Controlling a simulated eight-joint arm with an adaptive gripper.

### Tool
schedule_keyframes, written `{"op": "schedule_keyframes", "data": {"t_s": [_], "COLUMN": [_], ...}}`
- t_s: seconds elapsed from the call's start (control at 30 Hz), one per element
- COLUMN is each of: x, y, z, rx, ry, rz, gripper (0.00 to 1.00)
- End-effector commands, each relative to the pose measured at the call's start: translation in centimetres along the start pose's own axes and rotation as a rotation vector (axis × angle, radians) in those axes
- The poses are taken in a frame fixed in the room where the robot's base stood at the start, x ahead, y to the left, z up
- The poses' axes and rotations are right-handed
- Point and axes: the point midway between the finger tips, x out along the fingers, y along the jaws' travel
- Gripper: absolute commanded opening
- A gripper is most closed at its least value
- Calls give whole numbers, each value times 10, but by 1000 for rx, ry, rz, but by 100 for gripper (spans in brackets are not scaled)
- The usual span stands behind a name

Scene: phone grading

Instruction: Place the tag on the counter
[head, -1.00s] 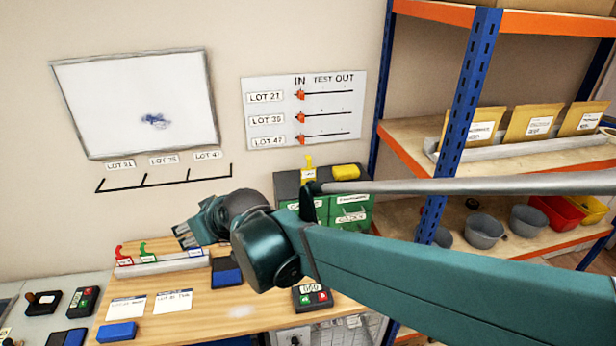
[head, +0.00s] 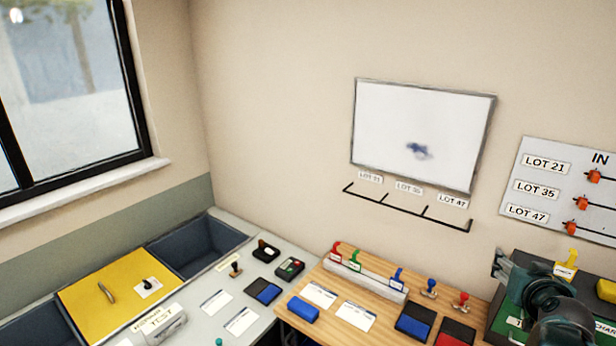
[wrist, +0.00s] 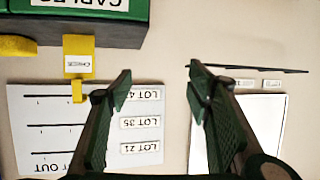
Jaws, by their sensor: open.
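A yellow tag (head: 565,262) with a white label stands on top of the dark cabinet at the right of the head view. It also shows in the wrist view (wrist: 78,58), left of my fingers and apart from them. My gripper (head: 503,268) is beside the cabinet in the head view, partly cut off below. In the wrist view my gripper (wrist: 158,85) is open, with nothing between its fingers. Red, green and blue tags (head: 352,260) stand on a pale rack on the wooden bench. The grey counter (head: 205,290) is at the left.
Stamps (head: 429,288), ink pads (head: 415,322) and white cards (head: 320,295) lie on the bench and counter. A yellow panel (head: 110,295) and dark bins (head: 195,245) lie left of the counter. A lot board (head: 560,190) hangs above the cabinet. A yellow block (head: 606,290) sits on the cabinet.

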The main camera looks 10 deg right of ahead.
Motion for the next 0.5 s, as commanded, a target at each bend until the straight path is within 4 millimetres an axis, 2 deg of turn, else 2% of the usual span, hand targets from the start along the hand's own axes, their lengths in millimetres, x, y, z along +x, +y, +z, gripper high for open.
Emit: {"op": "schedule_keyframes", "data": {"t_s": [0.03,0.1,0.3,0.5], "x": [1,2,-1,-4], "y": [18,41,96,126], "z": [2,3,8,12], "rx": [11,25,55,71], "ry": [10,24,60,79], "rz": [28,61,147,194], "gripper": [50,50,50,50]}}
